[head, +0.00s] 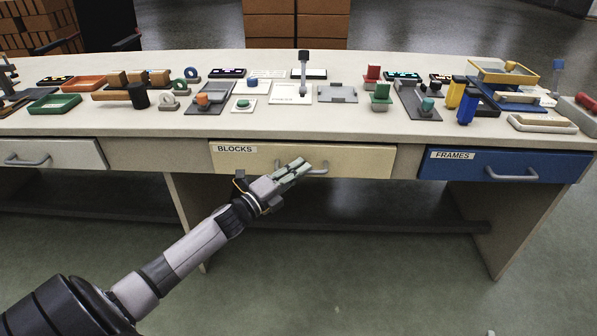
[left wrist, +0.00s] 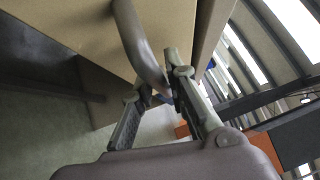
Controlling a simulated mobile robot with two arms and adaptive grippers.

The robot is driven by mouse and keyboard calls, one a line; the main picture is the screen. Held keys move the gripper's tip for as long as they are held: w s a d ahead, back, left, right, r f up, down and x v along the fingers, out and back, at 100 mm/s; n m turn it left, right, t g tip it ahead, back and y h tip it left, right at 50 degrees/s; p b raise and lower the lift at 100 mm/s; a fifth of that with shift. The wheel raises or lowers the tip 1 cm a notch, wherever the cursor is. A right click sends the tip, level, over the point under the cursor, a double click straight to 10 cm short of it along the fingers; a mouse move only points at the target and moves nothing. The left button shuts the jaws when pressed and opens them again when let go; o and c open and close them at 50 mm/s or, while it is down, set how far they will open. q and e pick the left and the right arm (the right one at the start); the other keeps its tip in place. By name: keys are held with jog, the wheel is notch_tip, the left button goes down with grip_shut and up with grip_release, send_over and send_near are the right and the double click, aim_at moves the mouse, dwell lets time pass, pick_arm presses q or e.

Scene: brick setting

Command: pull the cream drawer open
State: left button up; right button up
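The cream drawer (head: 365,163), labelled BLOCKS, is in the middle of the bench front in the head view and looks closed. Its grey curved handle (head: 318,170) is partly hidden by my left gripper (head: 300,167). In the left wrist view, the handle (left wrist: 139,42) runs down from the cream drawer front (left wrist: 98,38) and passes between the fingertips of my left gripper (left wrist: 160,92). The fingers are close together and look shut on the handle. Their exact contact is partly hidden. My right gripper is not in view.
A blue drawer (head: 490,166) labelled FRAMES is on the right, and a white drawer (head: 60,153) on the left. The bench top (head: 190,125) carries many small blocks, trays and parts. The floor (head: 370,270) before the bench is clear.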

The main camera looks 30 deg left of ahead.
pick_arm(q)
grip_shut()
jog(key=shift+f, duration=0.1)
dwell(0.4)
